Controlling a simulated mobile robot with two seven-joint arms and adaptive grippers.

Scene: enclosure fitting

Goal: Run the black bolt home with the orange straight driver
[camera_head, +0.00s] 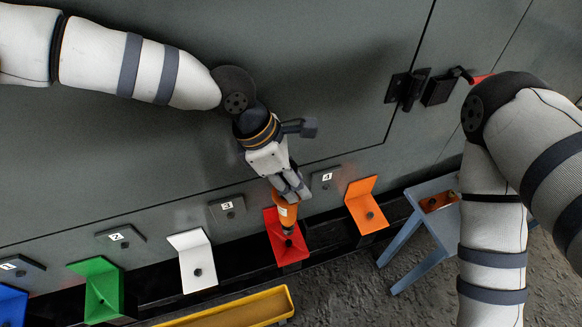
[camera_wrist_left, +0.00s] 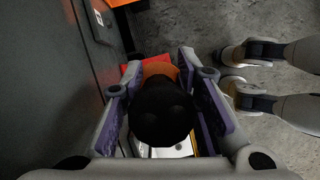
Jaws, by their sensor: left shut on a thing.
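My left gripper (camera_head: 291,186) is shut on the orange straight driver (camera_head: 286,211) and holds it close to upright, tip down, over the red bracket (camera_head: 274,228). The driver's tip meets or nearly meets the dark bolt (camera_head: 288,230) on that bracket; whether it is seated on the head cannot be told. In the left wrist view, the driver's black end (camera_wrist_left: 160,115) sits between the two finger pads, and part of its orange body shows behind. My right arm comes in from the right, but its gripper is not seen.
White (camera_head: 197,262), green (camera_head: 100,290), blue (camera_head: 12,304) and orange (camera_head: 365,205) brackets line the grey enclosure's (camera_head: 330,60) lower edge. A yellow tray (camera_head: 240,308) lies in front. A blue-grey stand (camera_head: 427,212) is at right. A black latch (camera_head: 407,88) sticks out above.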

